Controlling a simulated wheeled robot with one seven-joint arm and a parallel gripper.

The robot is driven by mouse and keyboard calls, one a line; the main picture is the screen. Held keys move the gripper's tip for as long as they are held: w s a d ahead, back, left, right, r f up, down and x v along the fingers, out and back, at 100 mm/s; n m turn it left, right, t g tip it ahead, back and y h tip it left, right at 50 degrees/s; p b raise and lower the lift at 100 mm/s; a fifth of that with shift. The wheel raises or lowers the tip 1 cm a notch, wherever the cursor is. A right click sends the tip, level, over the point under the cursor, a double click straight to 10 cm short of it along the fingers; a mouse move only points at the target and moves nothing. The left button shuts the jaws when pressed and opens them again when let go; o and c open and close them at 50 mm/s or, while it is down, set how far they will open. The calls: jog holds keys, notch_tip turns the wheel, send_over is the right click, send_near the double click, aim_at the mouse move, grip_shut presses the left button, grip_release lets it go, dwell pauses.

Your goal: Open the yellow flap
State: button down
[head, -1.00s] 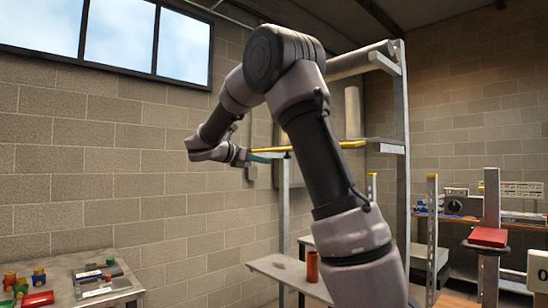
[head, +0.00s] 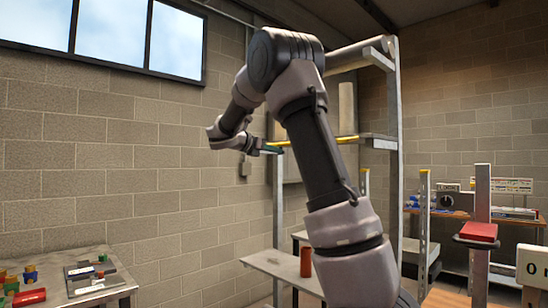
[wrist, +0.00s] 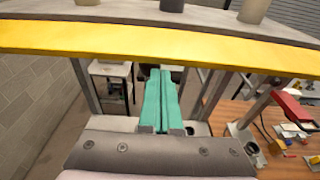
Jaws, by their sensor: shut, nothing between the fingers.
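The yellow flap (wrist: 160,42) shows in the wrist view as a long yellow strip across the top, along the edge of a grey surface. In the head view, the yellow strip (head: 347,139) is at shelf height on the tall metal rack, partly hidden behind my arm. My gripper (wrist: 162,72) has teal fingers pressed together with nothing between them. The fingertips appear just below the yellow strip in the wrist view; I cannot tell whether they touch it. In the head view, my gripper (head: 272,150) is at the strip's left end.
The metal rack (head: 397,140) has upright posts close to my arm. A lower shelf (head: 272,262) holds a red-brown cylinder (head: 306,261). A table with small coloured parts (head: 82,281) stands at the lower left. A post with a red block (head: 479,232) stands at the right.

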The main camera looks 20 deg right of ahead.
dwell(0.3)
jog(key=r+y, duration=0.1)
jog(key=r, duration=0.1)
jog(key=r+g+y, duration=0.1)
jog(key=shift+a+r+y, duration=0.2)
jog(key=shift+a+y, duration=0.05)
jog(key=shift+y, duration=0.05)
